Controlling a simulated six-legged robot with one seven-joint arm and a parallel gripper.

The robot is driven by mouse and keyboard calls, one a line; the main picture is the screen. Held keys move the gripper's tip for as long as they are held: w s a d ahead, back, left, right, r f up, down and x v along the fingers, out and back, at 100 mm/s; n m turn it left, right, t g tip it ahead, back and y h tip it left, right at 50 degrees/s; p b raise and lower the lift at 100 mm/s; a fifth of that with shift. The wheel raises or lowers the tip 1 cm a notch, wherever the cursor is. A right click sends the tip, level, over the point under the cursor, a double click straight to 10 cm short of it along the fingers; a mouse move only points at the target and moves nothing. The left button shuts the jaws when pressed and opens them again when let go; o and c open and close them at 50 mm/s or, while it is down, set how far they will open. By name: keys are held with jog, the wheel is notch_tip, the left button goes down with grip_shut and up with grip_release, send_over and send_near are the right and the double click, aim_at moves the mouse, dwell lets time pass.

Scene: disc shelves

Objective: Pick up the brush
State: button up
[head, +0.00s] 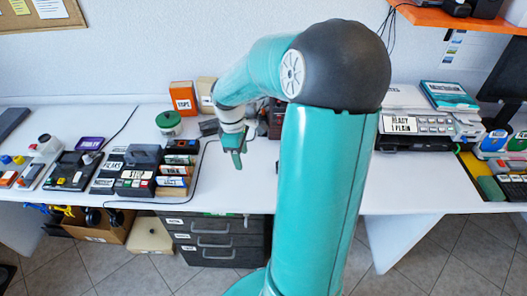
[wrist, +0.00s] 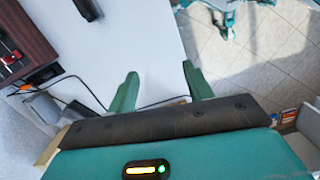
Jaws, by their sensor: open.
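My gripper (head: 234,157) hangs over the white table, left of my large teal arm link in the head view. In the wrist view its two green fingers (wrist: 160,82) are spread apart with nothing between them. I cannot make out a brush for certain in either view. A small dark object (wrist: 86,9) lies on the table at the top edge of the wrist view, partly cut off, and I cannot tell what it is. My arm hides part of the table in the head view.
A printer (head: 416,130) stands at the right. Drawers (head: 215,238) are below the table. A dark cable (wrist: 75,85) runs near the fingers.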

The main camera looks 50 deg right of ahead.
jog(key=s+d+f+n+t+y, duration=0.1)
jog(key=s+d+f+t+y, duration=0.15)
jog(key=d, duration=0.75)
jog(key=s+d+f+n+t+y, duration=0.1)
jog(key=s+d+f+t, duration=0.2)
jog(key=d, duration=0.7)
jog(key=shift+g, duration=0.45)
jog(key=x, duration=0.7)
jog(key=shift+s+f, duration=0.2)
jog(key=shift+f, duration=0.2)
jog(key=shift+d+x, duration=0.15)
jog(key=shift+x, duration=1.15)
jog(key=shift+d+x, duration=0.15)
jog(key=shift+x, duration=1.15)
jog(key=shift+s+f, duration=0.15)
grip_shut()
